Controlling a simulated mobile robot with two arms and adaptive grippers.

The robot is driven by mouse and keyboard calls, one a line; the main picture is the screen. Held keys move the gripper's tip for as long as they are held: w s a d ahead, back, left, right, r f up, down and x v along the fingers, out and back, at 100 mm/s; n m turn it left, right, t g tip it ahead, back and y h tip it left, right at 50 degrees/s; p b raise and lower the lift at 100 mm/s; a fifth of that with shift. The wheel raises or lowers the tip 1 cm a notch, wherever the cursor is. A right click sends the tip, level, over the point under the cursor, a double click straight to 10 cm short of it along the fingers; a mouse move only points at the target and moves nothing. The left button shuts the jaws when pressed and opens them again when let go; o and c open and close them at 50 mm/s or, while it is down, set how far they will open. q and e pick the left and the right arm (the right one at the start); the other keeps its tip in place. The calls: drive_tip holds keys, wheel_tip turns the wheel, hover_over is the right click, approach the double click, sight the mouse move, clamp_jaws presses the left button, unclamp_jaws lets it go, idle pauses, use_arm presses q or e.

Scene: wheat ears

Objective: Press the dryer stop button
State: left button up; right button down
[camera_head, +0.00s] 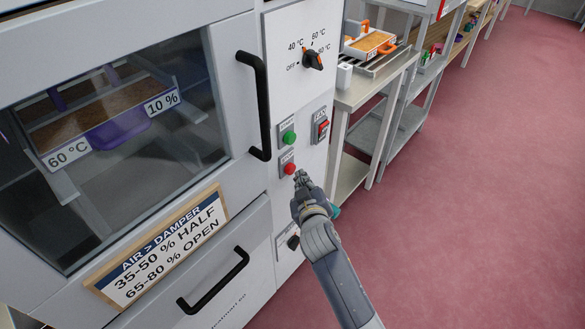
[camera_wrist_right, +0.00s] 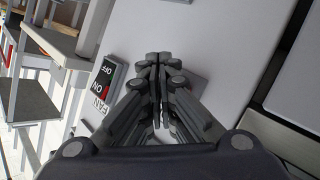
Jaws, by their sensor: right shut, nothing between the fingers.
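The dryer's red stop button (camera_head: 289,169) sits low on the grey control panel, below a green button (camera_head: 288,137). My right gripper (camera_head: 301,178) is shut and empty, just right of and slightly below the red button in the head view. I cannot tell whether the fingertips touch the panel. In the right wrist view the closed fingers (camera_wrist_right: 158,62) point at the panel and hide most of the red button; a dark plate edge shows beside them. My left gripper is not in view.
A red fan switch (camera_head: 322,129) is right of the green button; it also shows in the wrist view (camera_wrist_right: 107,82). A temperature knob (camera_head: 313,60) is above. A black door handle (camera_head: 257,105) stands out left of the buttons. A shelf (camera_head: 372,75) stands at right, with open red floor (camera_head: 480,180).

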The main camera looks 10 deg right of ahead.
drive_tip(key=shift+d, duration=0.1)
drive_tip(key=s+d+p, duration=0.1)
drive_tip(key=s, duration=0.1)
drive_tip(key=s+d+p, duration=0.1)
drive_tip(key=s+d, duration=0.1)
idle(0.6)
idle(0.6)
drive_tip(key=s+f+g, duration=0.2)
drive_tip(key=s+f, duration=0.3)
drive_tip(key=f, duration=0.5)
drive_tip(key=s+f+g+y, duration=0.1)
drive_tip(key=s+f+g, duration=0.2)
drive_tip(key=s+f, duration=0.5)
drive_tip(key=s+f+g, duration=0.2)
drive_tip(key=s+f, duration=0.1)
drive_tip(key=f, duration=0.9)
drive_tip(key=s+d+f+g, duration=0.2)
drive_tip(key=s+f, duration=0.3)
drive_tip(key=s, duration=0.6)
drive_tip(key=s+d+f+m+g, duration=0.1)
drive_tip(key=s+f+g, duration=0.1)
drive_tip(key=s+f, duration=0.4)
drive_tip(key=s+d+f+m+g, duration=0.1)
drive_tip(key=s+f, duration=0.4)
drive_tip(key=s, duration=1.1)
drive_tip(key=shift+d+f+g, duration=0.25)
drive_tip(key=shift+d+g, duration=0.55)
